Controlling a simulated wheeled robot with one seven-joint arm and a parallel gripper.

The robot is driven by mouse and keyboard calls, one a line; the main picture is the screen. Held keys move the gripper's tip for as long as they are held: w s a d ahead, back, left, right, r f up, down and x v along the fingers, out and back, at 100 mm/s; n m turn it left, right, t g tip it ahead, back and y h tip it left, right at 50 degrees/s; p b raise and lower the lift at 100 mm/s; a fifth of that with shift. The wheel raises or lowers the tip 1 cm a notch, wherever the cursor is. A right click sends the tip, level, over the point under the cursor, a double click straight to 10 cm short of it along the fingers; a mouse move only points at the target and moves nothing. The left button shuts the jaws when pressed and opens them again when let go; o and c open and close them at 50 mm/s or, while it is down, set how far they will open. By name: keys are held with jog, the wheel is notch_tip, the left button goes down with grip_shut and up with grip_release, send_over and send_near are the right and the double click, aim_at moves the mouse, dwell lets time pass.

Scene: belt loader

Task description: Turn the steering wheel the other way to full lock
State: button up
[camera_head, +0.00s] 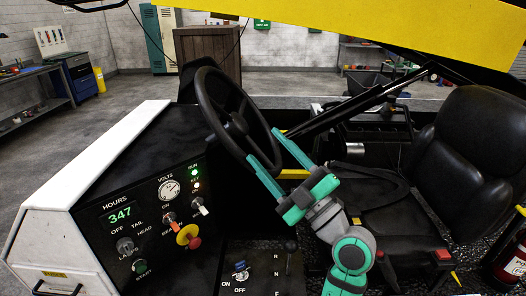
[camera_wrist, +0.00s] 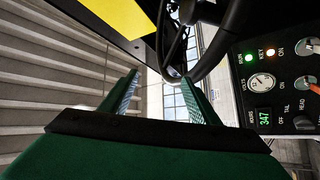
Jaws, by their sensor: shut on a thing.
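In the wrist view the wheel (camera_wrist: 213,52) shows at the top, dark, just past the fingertips of my gripper (camera_wrist: 160,78). The exact contact at the rim is hard to see.
The control panel (camera_head: 140,195) with switches, a gauge and a red-yellow knob (camera_head: 188,236) lies below the wheel. A black seat (camera_head: 470,140) stands at the right. A yellow beam (camera_head: 400,32) crosses overhead. A lever (camera_head: 290,255) stands near my arm.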

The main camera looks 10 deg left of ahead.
jog(key=s+d, duration=0.3)
jog(key=s, duration=0.5)
jog(key=shift+d, duration=0.15)
dwell(0.7)
jog(key=shift+w+f, duration=0.1)
jog(key=w+a+f+m+t+h, duration=0.3)
jog(key=w+f+m+h, duration=0.45)
jog(key=m+h, duration=0.2)
jog(key=f+x, duration=0.1)
jog(key=x, duration=0.9)
jog(key=shift+a+f+n+h, duration=0.15)
jog(key=shift+f+n+h, duration=0.2)
jog(key=shift+h, duration=0.1)
jog(key=shift+w, duration=0.1)
grip_shut()
